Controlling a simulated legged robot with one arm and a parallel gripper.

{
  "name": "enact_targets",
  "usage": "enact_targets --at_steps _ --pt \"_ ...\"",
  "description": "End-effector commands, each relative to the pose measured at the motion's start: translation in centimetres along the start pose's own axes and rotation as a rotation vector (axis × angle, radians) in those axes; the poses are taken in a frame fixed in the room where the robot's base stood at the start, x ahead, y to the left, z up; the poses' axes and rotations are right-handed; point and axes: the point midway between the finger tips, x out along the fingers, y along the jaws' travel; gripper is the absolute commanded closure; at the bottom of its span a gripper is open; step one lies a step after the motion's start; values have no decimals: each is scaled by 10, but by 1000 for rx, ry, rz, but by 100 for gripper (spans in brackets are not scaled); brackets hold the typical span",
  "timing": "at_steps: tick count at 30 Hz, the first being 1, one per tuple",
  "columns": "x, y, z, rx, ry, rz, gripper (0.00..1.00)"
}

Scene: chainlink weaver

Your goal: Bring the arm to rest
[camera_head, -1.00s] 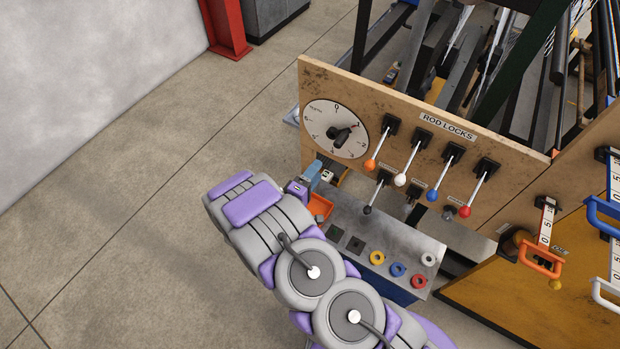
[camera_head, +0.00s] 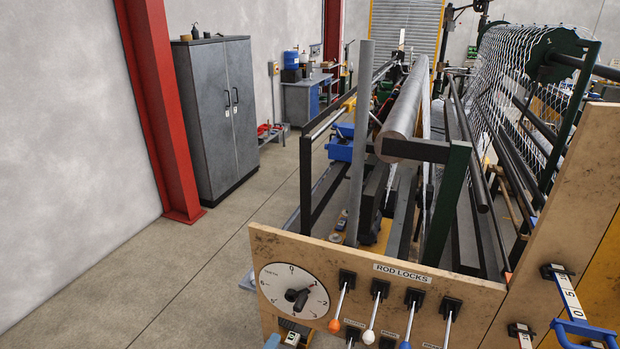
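My gripper is not in view, and none of my arm shows clearly. The wooden control panel (camera_head: 262,240) stands at the bottom of the view. It bears a round white dial (camera_head: 272,282) with a dark pointer knob. A row of levers labelled ROD LOCKS sits to the right of the dial: an orange-tipped lever (camera_head: 341,304), a white-tipped lever (camera_head: 374,314), a blue-tipped lever (camera_head: 411,322) and another lever (camera_head: 447,326) whose tip is cut off. A small blue-grey piece shows at the bottom edge below the dial; I cannot tell what it is.
The weaving machine (camera_head: 400,125) with its steel roller fills the space behind the panel, with wire mesh (camera_head: 515,80) at right. A grey cabinet (camera_head: 215,120) and red column (camera_head: 160,110) stand at left. The floor (camera_head: 190,270) left of the panel is clear.

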Motion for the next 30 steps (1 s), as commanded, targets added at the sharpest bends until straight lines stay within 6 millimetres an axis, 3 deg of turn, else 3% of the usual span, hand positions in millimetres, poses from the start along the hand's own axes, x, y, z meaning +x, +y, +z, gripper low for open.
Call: enact_targets --at_steps 8,12,18,23,30 --pt "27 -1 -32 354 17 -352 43" --pt "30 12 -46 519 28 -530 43" --pt "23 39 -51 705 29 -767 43" --pt "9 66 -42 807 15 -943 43" --pt "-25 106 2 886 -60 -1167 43"
